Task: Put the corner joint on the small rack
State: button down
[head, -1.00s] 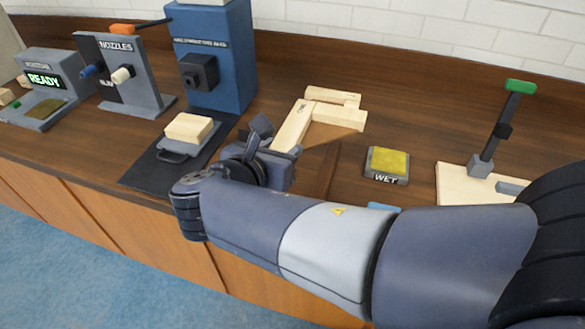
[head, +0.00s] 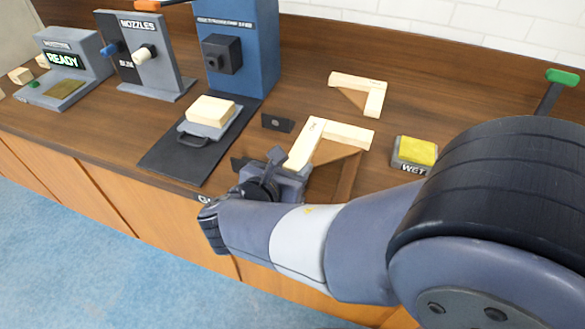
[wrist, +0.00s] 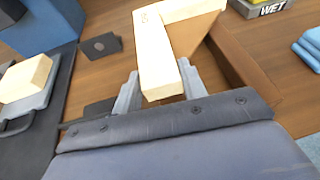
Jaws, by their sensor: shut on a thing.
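The corner joint (head: 312,140), an L of two pale wooden bars with a darker brown triangular brace, is held in my gripper (head: 285,178). In the wrist view, one bar of the joint (wrist: 158,55) comes down between the two grey fingers of my gripper (wrist: 160,93), which is shut on its near end. The other bar runs off to the upper right. A second, similar L-shaped joint (head: 372,92) lies farther back on the counter. I cannot tell for sure which thing is the small rack; two small dark plates, one with a hole (head: 278,122), stand beside the held joint.
A black mat (head: 165,160) with a grey tray and wooden block lies left, before the blue machine (head: 240,45). A wet yellow sponge in a grey holder (head: 414,155) is right. A brown wooden strip (wrist: 238,68) lies close by the held joint. Blue cloths (wrist: 310,48) show at right.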

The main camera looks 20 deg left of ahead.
jog(key=shift+f, duration=0.2)
jog(key=shift+f, duration=0.15)
jog(key=c, duration=0.8)
grip_release()
jog(key=shift+r, duration=0.25)
jog(key=p+v, duration=0.1)
jog(key=v, duration=1.1)
jog(key=shift+s, duration=0.1)
jog(key=shift+f, duration=0.1)
